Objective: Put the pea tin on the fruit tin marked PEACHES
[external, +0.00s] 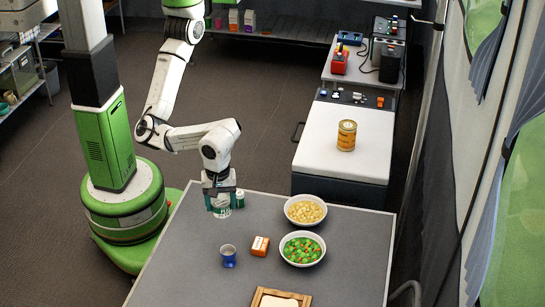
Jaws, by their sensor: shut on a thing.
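My gripper (220,200) points down over the far left part of the grey table. It is shut on a green and white tin (223,211), which I take as the pea tin; the fingers hide much of it. I cannot tell whether it touches the table. A small dark green thing (240,199) shows just right of the fingers; it looks like another tin, partly hidden. The fruit tin (347,135), orange-yellow with a pale band, stands upright on the white-topped counter beyond the table; its lettering is too small to read.
The grey table (190,270) bears a bowl of pale chunks (305,211), a bowl of peas and carrots (302,249), an orange and white box (260,246), a blue cup (229,256) and a wooden tray (262,297). The white counter top (325,150) is clear around the fruit tin.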

